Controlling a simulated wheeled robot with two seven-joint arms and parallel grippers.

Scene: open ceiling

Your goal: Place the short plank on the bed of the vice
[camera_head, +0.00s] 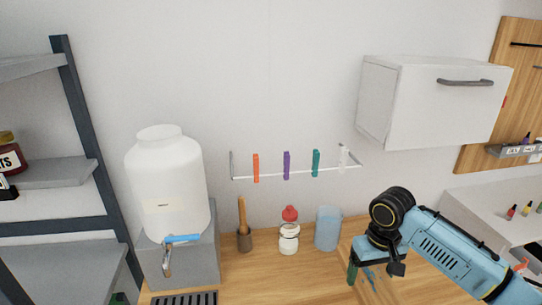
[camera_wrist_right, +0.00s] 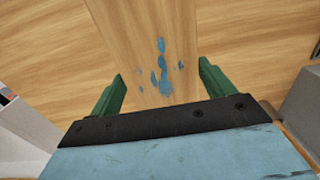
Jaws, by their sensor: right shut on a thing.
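A wooden plank (camera_wrist_right: 145,35) with blue paint-like spots lies between the two green fingers of my right gripper (camera_wrist_right: 162,75) in the right wrist view. The gripper is shut on this plank. In the head view my right gripper (camera_head: 366,275) is at the lower right, over the wooden worktop, with one green finger showing. The plank's far end runs out of the wrist view, so its length cannot be told. I see no vice in either view. My left gripper is not in view.
A mortar with pestle (camera_head: 244,240), a red-capped white bottle (camera_head: 289,238) and a blue cup (camera_head: 328,228) stand along the wall. A white cabinet (camera_head: 410,105) hangs above my right arm.

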